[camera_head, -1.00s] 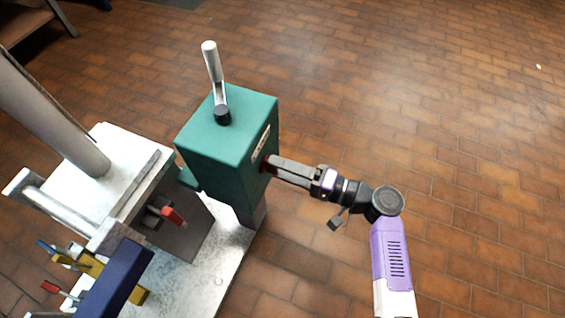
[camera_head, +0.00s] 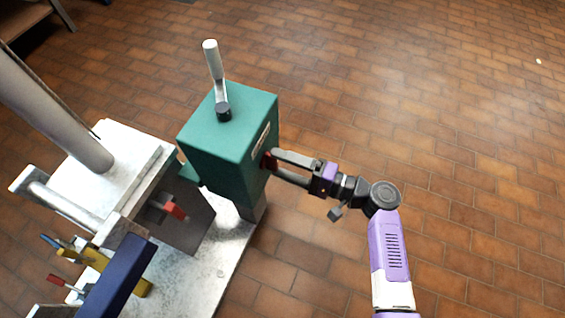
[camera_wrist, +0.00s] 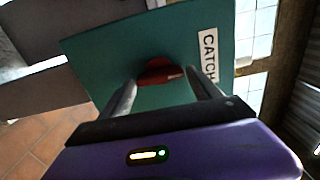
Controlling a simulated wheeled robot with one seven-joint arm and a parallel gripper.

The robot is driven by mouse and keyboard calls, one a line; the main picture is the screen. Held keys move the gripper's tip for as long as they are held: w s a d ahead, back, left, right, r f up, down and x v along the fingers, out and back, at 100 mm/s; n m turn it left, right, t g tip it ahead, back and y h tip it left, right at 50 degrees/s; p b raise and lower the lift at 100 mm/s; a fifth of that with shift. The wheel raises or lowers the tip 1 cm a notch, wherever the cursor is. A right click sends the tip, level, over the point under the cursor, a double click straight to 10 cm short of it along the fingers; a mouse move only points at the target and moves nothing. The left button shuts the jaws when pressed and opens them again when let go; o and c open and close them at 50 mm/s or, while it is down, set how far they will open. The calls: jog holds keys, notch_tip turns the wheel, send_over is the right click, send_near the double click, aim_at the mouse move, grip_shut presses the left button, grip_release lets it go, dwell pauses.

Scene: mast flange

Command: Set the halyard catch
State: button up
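The halyard catch is a red lever (camera_wrist: 160,72) on the side face of a teal box (camera_head: 228,135). A white label reading CATCH (camera_wrist: 209,56) sits beside it in the wrist view. The red lever also shows at the box's right face in the head view (camera_head: 268,160). My gripper (camera_head: 275,166) points at that face from the right. In the wrist view its two fingers (camera_wrist: 162,80) are spread apart, one on each side of the red lever, with gaps between. Whether the fingertips touch the box is unclear.
A crank handle (camera_head: 214,75) stands on top of the teal box. A white mast base with a grey pole (camera_head: 60,115), another red-tipped lever (camera_head: 175,210), yellow parts and a dark blue bar (camera_head: 118,277) are at left. Tiled floor at right is clear.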

jog(key=shift+o, duration=0.9)
jog(key=p+v, duration=0.1)
jog(key=v, duration=0.6)
jog(key=shift+s+d, duration=0.15)
jog(key=shift+d, duration=0.2)
